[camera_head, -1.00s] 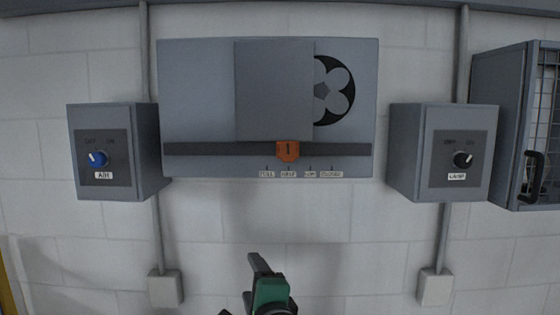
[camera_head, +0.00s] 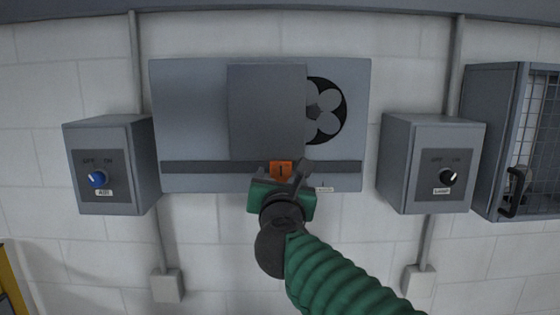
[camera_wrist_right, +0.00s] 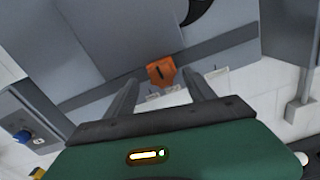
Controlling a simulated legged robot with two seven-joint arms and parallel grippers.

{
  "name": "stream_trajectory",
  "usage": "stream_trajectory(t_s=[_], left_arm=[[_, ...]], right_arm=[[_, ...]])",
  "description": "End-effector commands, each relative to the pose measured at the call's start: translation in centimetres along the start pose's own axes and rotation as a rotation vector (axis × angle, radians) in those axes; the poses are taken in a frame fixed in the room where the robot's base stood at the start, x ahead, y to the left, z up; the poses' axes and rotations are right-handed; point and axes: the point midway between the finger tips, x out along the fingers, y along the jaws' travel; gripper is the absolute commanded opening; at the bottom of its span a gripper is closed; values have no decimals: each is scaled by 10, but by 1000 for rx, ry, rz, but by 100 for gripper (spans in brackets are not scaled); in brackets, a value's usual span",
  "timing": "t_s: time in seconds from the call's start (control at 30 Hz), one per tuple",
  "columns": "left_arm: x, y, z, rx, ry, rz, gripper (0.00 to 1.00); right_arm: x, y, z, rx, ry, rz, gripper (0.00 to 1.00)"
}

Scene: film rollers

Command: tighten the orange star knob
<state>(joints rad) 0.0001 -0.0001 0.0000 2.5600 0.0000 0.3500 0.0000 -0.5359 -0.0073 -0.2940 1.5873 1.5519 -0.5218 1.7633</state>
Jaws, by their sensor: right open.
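The orange knob (camera_head: 281,170) sits on the dark horizontal slot of the grey wall panel (camera_head: 195,120). It looks like a small block with a dark mark; no star shape can be made out. It also shows in the right wrist view (camera_wrist_right: 161,72), ahead of my fingers. My right gripper (camera_head: 282,183) is open and empty, just in front of and below the knob. In the right wrist view its two fingers (camera_wrist_right: 162,92) point at the panel, one to each side of the knob. No contact with the knob shows. My left gripper is not in view.
A grey sliding plate (camera_head: 266,110) partly covers a round vent (camera_head: 325,112). A box with a blue dial (camera_head: 97,179) is at left, one with a black dial (camera_head: 447,177) at right. A cabinet with a black handle (camera_head: 516,190) stands further right. My gripper hides most slot labels.

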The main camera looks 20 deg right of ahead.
Motion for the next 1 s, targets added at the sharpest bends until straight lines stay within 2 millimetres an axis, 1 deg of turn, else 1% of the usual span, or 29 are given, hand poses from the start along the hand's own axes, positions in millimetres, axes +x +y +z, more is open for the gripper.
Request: stream_trajectory(t_s=[0.03,0.1,0.2,0.3,0.47,0.5,0.9,0.97,1.0], left_arm=[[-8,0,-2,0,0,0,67],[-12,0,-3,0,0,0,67],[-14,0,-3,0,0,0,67],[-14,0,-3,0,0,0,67],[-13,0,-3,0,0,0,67],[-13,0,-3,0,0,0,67],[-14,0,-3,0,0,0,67],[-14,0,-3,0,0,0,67],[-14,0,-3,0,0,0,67]], right_arm=[[10,0,4,-4,1,-4,63],[21,0,3,-3,0,-2,63],[30,0,2,-1,0,-1,63],[33,0,0,-2,0,0,63],[33,0,0,-2,-1,0,63],[33,0,0,-1,-1,0,61],[33,0,0,-2,0,0,9],[33,0,-1,-2,0,0,1],[33,0,-1,-2,0,0,0]])
